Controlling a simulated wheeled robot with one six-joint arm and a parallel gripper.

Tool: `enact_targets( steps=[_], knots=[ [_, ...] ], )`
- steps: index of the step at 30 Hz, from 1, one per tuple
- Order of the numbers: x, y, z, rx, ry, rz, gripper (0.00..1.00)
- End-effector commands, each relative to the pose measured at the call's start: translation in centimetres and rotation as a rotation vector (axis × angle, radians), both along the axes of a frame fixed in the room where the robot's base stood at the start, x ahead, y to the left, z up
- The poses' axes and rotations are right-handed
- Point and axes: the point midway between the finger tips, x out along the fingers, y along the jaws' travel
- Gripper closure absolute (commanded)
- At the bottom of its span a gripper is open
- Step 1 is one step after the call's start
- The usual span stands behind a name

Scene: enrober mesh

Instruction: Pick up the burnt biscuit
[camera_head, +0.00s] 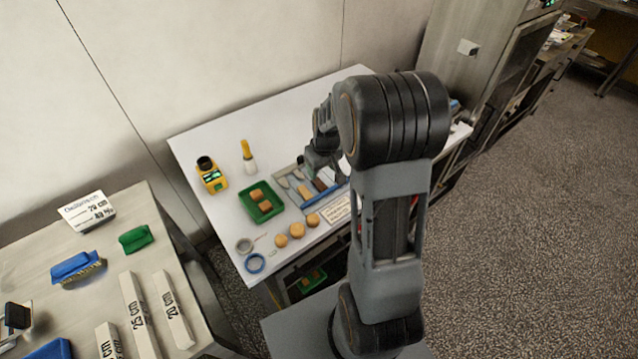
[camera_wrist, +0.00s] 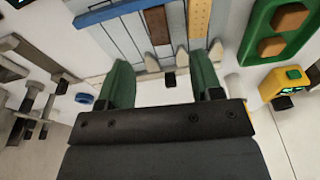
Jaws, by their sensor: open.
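Two biscuits, an upper one (camera_head: 256,195) and a lower one (camera_head: 265,206), lie in a green tray (camera_head: 268,187) on the white table. Three paler round biscuits stand in a row in front of the tray, one of them here (camera_head: 297,230). I cannot tell which biscuit is burnt. In the wrist view the green tray (camera_wrist: 252,42) is at the top right with two brown biscuits, one here (camera_wrist: 271,46). My gripper (camera_wrist: 163,80) is open and empty, its green fingers apart near the tool rack, to the left of the tray.
Another green tray (camera_head: 311,281) sits below. A bench with brushes (camera_head: 75,267) is at left.

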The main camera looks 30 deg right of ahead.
Motion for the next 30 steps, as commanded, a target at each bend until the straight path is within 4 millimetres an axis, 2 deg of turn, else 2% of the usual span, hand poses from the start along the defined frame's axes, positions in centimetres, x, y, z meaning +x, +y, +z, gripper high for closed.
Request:
enact_targets(
  steps=[4, 14, 24, 30],
  knots=[
    [0.3, 0.1, -2.0, 0.001, 0.002, 0.000, 0.40],
    [0.7, 0.1, -4.0, 0.002, 0.002, 0.000, 0.40],
    [1.5, -0.2, -7.8, 0.001, 0.002, 0.001, 0.40],
    [1.6, -0.2, -8.4, 0.000, 0.000, 0.001, 0.40]
  ],
)
